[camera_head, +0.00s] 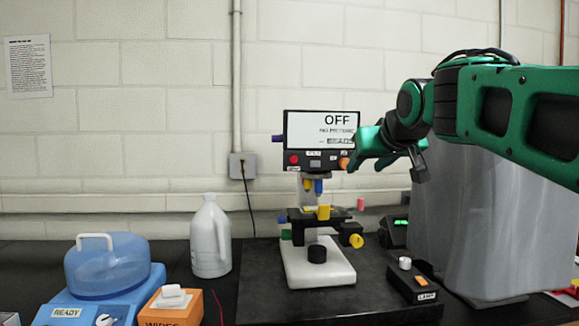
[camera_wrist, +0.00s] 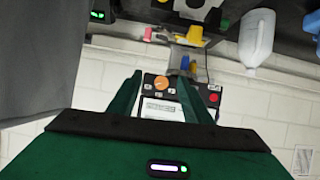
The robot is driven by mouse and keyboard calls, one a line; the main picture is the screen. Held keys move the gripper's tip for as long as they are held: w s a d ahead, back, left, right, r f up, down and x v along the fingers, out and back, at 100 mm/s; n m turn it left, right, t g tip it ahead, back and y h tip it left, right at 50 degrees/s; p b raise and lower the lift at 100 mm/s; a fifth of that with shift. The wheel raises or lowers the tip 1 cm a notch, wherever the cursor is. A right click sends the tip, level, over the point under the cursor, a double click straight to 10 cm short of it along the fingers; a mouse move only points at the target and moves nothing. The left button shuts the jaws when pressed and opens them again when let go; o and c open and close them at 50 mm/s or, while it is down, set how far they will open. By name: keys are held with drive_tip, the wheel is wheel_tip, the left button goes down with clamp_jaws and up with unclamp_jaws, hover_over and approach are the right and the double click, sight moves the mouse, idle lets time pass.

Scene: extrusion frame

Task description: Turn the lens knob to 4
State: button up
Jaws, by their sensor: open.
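A microscope-like device has a black head with a white screen (camera_head: 321,130) reading OFF. Its front panel holds an orange knob (camera_head: 344,163) at the right and a red button (camera_head: 294,159) at the left. The wrist view shows the orange knob (camera_wrist: 161,82) and red button (camera_wrist: 214,98) upside down. My gripper (camera_head: 353,160) is at the right edge of the head. Its green fingers (camera_wrist: 160,76) are spread and empty, with the orange knob showing between them; contact cannot be told. The labels are too small to tell which knob is the lens knob or its setting.
Below the head are a stage with a yellow knob (camera_head: 356,241) and a white base (camera_head: 318,268). A lamp switch box (camera_head: 415,280) stands right. A white jug (camera_head: 210,240), a blue tub (camera_head: 107,262) and an orange wipes box (camera_head: 172,306) stand left. A grey casing (camera_head: 480,225) stands right.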

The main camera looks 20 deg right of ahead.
sight(347, 163)
drive_tip(key=shift+t, duration=0.5)
drive_tip(key=w, duration=0.3)
drive_tip(key=w+d, duration=0.1)
drive_tip(key=w, duration=0.3)
drive_tip(key=w+d, duration=0.1)
drive_tip(key=w, duration=0.2)
drive_tip(key=shift+w+d+f, duration=0.1)
drive_tip(key=shift+w+f, duration=0.15)
drive_tip(key=shift+f, duration=0.1)
drive_tip(key=c, duration=1.1)
